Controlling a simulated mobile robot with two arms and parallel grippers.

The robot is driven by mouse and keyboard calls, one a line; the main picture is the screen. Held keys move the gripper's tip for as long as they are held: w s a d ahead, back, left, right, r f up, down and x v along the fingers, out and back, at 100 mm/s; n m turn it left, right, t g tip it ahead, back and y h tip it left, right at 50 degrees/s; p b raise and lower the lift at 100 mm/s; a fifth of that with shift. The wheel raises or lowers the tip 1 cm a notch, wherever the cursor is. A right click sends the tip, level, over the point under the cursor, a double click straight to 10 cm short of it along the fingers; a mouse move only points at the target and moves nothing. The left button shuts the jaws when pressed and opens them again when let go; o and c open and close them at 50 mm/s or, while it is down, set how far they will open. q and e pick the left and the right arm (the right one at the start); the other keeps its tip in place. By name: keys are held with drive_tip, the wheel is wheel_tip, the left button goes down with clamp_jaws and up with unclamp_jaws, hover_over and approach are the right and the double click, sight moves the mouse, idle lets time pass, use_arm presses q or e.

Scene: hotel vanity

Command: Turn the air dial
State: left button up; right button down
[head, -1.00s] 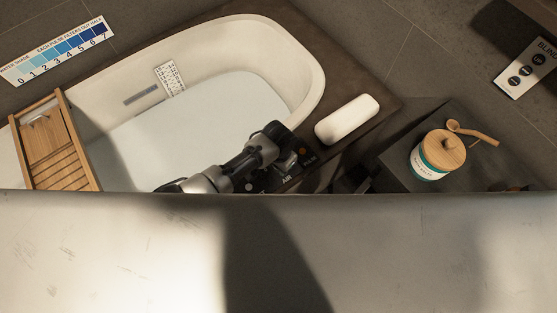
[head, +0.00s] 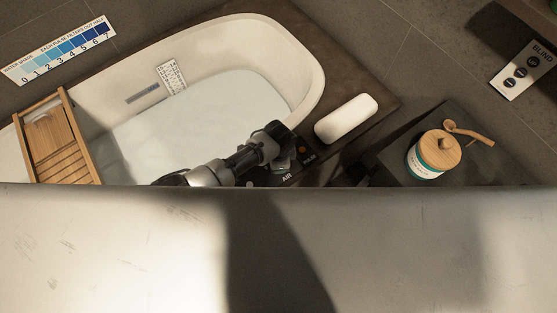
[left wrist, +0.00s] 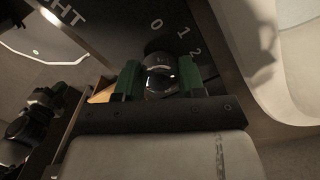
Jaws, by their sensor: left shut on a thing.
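The air dial (left wrist: 160,76) is a dark round knob on the dark tub-side panel, with the numerals 0, 1 and 2 printed beside it. In the left wrist view, my left gripper (left wrist: 160,80) has one green finger on each side of the dial and is shut on it. In the head view, my left gripper (head: 284,162) is at the panel by the tub's near rim, just above the AIR label (head: 287,178). The arm hides most of the dial there.
The white bathtub (head: 310,65) fills the upper left, with a wooden caddy (head: 60,140) across it. A white pillow (head: 346,119) lies on the ledge. A wooden-lidded jar (head: 434,155) and wooden scoop (head: 467,132) are on the dark stand at the right. A pale surface spans the front.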

idle(0.4)
use_arm(q)
drive_tip(key=o, duration=0.9)
drive_tip(key=shift+r, duration=0.1)
wheel_tip(320, 180, up, 11)
drive_tip(key=shift+f+p, duration=0.2)
drive_tip(key=shift+p, duration=1.05)
